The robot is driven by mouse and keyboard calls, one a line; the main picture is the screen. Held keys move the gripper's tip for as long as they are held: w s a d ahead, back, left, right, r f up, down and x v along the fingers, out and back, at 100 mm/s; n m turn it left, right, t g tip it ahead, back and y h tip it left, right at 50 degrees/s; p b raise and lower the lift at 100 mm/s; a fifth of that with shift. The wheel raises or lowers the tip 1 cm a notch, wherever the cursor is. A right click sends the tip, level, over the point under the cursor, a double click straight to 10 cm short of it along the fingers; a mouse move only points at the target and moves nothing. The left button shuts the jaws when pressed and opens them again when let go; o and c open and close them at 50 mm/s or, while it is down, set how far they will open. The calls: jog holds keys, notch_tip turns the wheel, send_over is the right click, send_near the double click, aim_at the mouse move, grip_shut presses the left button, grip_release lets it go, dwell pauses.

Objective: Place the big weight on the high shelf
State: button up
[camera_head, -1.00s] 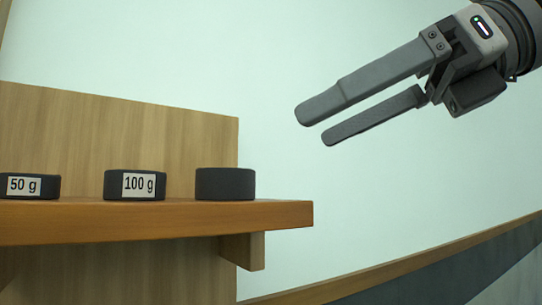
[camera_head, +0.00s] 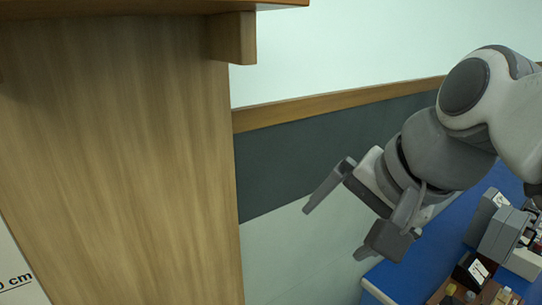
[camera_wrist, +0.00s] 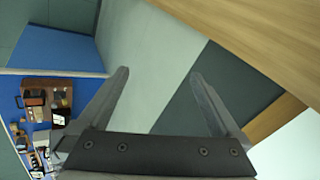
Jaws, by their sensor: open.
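No weight can be made out in the head or wrist view now. The high shelf (camera_head: 150,5) shows only as a wooden strip at the top of the head view, with a bracket below it; its top surface is out of view. My gripper (camera_head: 335,231) is open and empty, below the shelf's level and to the right of the wooden panel. In the wrist view my gripper (camera_wrist: 160,75) has its fingers spread, with only wall between them.
A tall wooden panel (camera_head: 120,150) fills the left of the head view. A blue bench (camera_head: 408,272) lies at lower right, crowded with small items and grey devices. The wrist view shows a brown tray (camera_wrist: 62,84) of small items on blue.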

notch_tip(320, 180, down, 10)
jog(key=s+d+n+h, duration=0.2)
jog(key=s+n+h, duration=0.1)
jog(key=n, duration=0.4)
jog(key=shift+d+f+n, duration=0.25)
jog(key=shift+d+n, duration=0.1)
jog(key=shift+n, duration=0.05)
jog(key=shift+f, duration=0.15)
